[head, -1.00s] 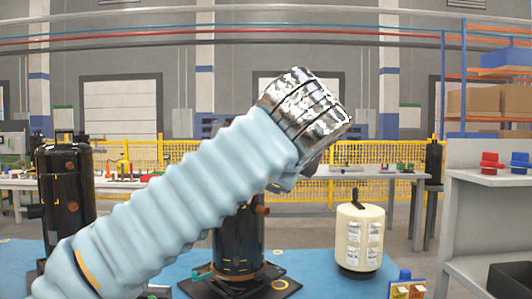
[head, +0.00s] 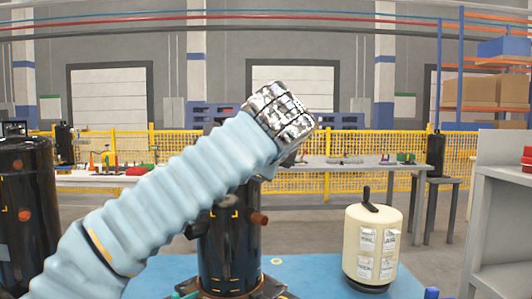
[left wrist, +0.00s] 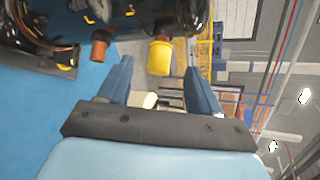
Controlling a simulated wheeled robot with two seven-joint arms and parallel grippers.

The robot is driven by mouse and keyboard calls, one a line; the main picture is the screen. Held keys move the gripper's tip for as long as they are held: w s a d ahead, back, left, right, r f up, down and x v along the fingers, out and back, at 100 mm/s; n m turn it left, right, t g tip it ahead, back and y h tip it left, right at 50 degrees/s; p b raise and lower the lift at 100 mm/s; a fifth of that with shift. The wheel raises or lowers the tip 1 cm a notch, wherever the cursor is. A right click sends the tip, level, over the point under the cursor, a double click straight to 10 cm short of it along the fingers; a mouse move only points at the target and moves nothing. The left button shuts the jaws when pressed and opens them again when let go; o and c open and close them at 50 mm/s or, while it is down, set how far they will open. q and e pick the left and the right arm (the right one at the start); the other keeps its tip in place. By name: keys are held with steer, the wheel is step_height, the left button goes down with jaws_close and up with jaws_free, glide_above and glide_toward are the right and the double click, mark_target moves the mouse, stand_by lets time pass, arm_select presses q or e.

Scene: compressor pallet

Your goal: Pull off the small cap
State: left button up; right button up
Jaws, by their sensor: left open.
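A black compressor (head: 230,250) stands upright in the middle of the head view, its upper part hidden behind my left arm. A brown cap (head: 259,218) sticks out of its right side. In the left wrist view the black compressor body (left wrist: 150,15) fills the top. The narrower orange-brown cap (left wrist: 100,48) is there, left of the left finger's tip. A wider yellow cap (left wrist: 160,55) is seen between the fingertips. My left gripper (left wrist: 158,66) is open with nothing held. Whether its tips touch the yellow cap cannot be told.
A cream tank (head: 372,245) with a black top stands on the blue surface (head: 330,270) at right. Another black compressor (head: 25,220) is at far left. A grey shelf unit (head: 500,210) is at right. A yellow fence (head: 340,180) and tables stand behind.

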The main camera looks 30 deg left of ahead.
arm_select(q)
steer(key=x, duration=0.7)
steer(key=shift+d, duration=0.1)
jaws_close()
stand_by(0.4)
